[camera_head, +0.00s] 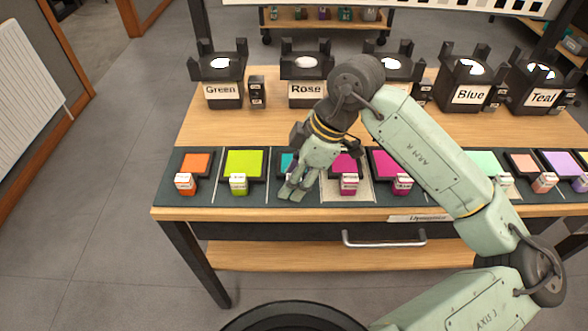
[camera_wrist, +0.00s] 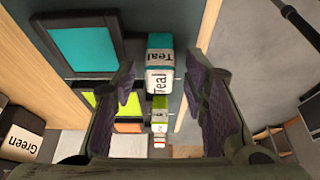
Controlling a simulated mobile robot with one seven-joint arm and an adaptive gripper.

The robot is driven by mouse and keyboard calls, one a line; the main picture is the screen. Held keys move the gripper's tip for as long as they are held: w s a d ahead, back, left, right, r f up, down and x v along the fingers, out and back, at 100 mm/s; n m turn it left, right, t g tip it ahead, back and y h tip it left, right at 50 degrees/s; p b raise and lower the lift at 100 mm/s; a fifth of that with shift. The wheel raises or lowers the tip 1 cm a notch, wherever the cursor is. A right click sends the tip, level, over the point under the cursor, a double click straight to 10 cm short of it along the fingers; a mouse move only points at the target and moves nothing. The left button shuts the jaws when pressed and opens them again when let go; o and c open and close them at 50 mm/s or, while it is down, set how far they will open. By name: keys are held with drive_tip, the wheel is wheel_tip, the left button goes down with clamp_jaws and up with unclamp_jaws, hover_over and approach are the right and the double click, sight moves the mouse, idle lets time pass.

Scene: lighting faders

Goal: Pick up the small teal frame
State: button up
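My gripper (camera_head: 293,190) is low over the front edge of the dark mat, at the teal place. In the wrist view my gripper (camera_wrist: 161,72) is open, fingers on either side of a small block (camera_wrist: 160,52) with a teal top and a white "Teal" label. I see no clear contact; gaps show on both sides. Beside the block lies a teal square panel in a dark frame (camera_wrist: 82,48). In the head view this teal panel (camera_head: 286,160) shows only partly behind my gripper, and the labelled block is hidden.
Orange (camera_head: 196,163), lime (camera_head: 244,162) and magenta (camera_head: 344,165) panels with small labelled blocks flank it closely on the mat. Labelled lamps, such as Green (camera_head: 223,92) and Rose (camera_head: 305,92), stand behind. A drawer handle (camera_head: 384,240) juts out below the table front.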

clamp_jaws()
drive_tip(key=shift+r, duration=0.15)
idle(0.4)
wheel_tip(320, 180, up, 22)
drive_tip(key=p, duration=0.6)
idle(0.5)
